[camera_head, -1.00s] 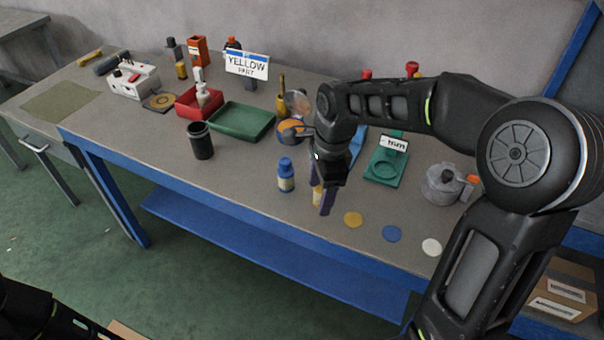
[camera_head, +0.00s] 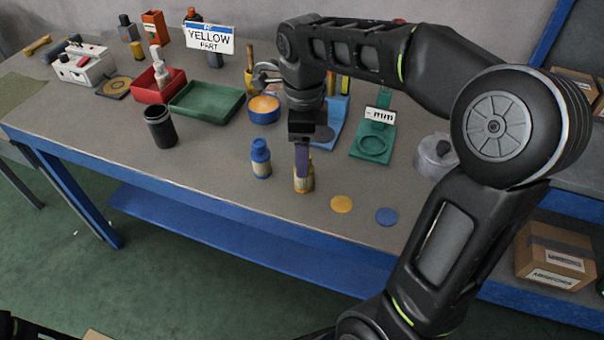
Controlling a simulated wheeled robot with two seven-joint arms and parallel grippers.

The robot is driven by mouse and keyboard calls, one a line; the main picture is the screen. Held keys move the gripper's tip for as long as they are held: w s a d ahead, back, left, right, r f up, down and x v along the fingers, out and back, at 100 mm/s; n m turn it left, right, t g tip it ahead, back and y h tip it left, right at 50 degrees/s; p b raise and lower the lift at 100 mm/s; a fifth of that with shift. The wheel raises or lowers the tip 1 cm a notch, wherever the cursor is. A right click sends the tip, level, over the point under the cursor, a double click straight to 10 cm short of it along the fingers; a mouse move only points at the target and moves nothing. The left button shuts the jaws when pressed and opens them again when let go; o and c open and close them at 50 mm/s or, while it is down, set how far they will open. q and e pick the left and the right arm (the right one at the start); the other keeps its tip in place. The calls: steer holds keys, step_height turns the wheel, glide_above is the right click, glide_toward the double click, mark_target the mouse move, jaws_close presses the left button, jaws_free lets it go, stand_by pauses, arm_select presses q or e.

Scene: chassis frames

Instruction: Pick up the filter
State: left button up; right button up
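A small yellow-labelled cylinder (camera_head: 304,184) stands upright near the front edge of the bench; it may be the filter. A similar blue one (camera_head: 261,160) stands just left of it, clear of my gripper. My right gripper (camera_head: 302,163) points down at the yellow cylinder. Its near finger overlaps the cylinder's upper part. The far finger is hidden, so I cannot tell whether the gripper is open, or whether it touches the cylinder. A sign (camera_head: 208,39) reading "YELLOW PART" stands at the back. My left gripper is not in view.
A black cup (camera_head: 159,127), green tray (camera_head: 206,105) and red bin (camera_head: 157,90) lie to the left. Yellow (camera_head: 341,204) and blue (camera_head: 386,216) discs lie right of the cylinder. A green stand (camera_head: 372,144) and a grey pot (camera_head: 436,155) are further right.

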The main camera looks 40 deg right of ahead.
steer(key=shift+f, duration=1.3)
steer(key=shift+f, duration=0.1)
step_height(320, 180, down, 5)
steer(key=shift+d+f+p, duration=0.1)
steer(key=shift+p, duration=0.2)
steer(key=shift+c, duration=0.4)
jaws_close()
